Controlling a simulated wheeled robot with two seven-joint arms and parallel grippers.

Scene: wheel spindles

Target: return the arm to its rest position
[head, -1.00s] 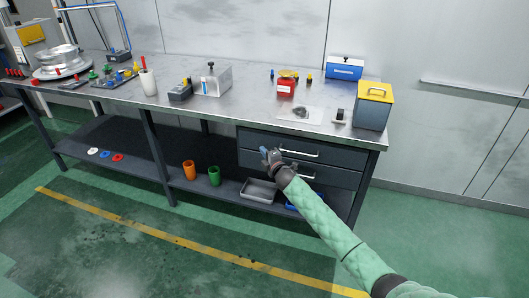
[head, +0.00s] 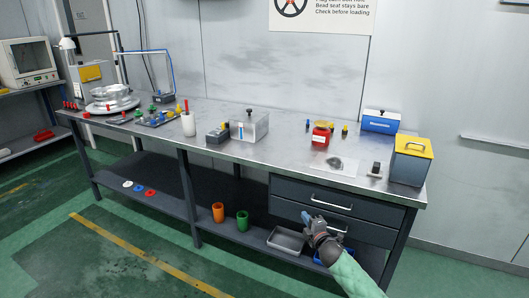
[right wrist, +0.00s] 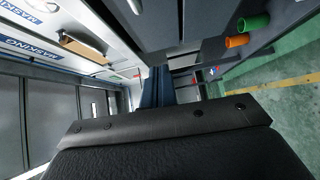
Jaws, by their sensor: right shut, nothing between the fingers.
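My right gripper (head: 306,218) is shut and empty, with blue fingers. In the head view it shows in front of the bench's lower drawer (head: 372,236), near the grey tray; whether it touches anything cannot be told. My green-sleeved right arm (head: 352,277) comes in from the bottom right. In the right wrist view the blue fingers (right wrist: 158,88) are together beyond the dark wrist housing. My left gripper is not in view.
The upper drawer (head: 380,212) looks shut. On the lower shelf are a grey tray (head: 284,241), a green cup (head: 242,221) and an orange cup (head: 218,212). A yellow-lidded box (head: 411,162) stands at the bench's right end. Floor in front is clear.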

